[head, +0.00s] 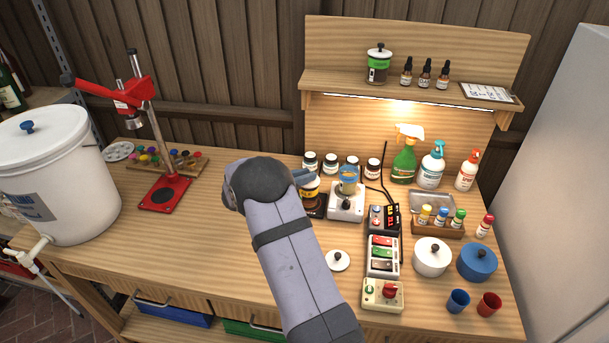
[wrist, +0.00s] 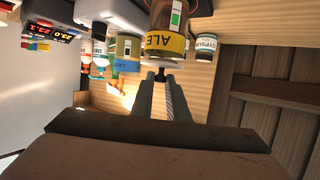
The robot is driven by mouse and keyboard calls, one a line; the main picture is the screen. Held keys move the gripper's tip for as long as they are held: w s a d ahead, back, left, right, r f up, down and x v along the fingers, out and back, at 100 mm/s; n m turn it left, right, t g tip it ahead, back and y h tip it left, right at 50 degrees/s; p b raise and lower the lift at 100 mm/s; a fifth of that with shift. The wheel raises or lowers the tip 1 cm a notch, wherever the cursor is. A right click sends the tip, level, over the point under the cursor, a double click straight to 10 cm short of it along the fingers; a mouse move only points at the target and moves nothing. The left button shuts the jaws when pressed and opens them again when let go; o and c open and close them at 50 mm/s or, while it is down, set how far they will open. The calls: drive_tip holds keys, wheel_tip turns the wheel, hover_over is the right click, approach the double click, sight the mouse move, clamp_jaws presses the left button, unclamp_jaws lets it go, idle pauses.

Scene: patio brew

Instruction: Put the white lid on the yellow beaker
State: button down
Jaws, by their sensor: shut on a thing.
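The yellow beaker (wrist: 165,45) has a yellow band marked ALE and amber contents; it shows upside down in the wrist view. In the head view the beaker (head: 311,190) stands left of the white stirrer, partly behind my arm. My gripper (wrist: 160,82) is shut on the black knob (wrist: 160,74) of a lid at the beaker's mouth. The lid's pale disc is mostly hidden, and I cannot tell whether it rests on the rim or is just above it. Another white lid (head: 337,261) with a dark knob lies on the bench.
A blue-labelled beaker (head: 348,180) stands on the white stirrer (head: 346,203), close to the right. Several jars (head: 331,161) stand behind. A control box (head: 383,220), a white pot (head: 432,258) and a blue pot (head: 477,262) are at right. The front-left bench is clear.

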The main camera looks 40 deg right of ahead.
drive_tip(key=shift+f, duration=0.3)
drive_tip(key=c, duration=1.7)
unclamp_jaws()
drive_tip(key=shift+r, duration=0.6)
drive_tip(key=b+v, duration=0.2)
drive_tip(key=v, duration=1)
drive_tip(key=shift+f, duration=0.15)
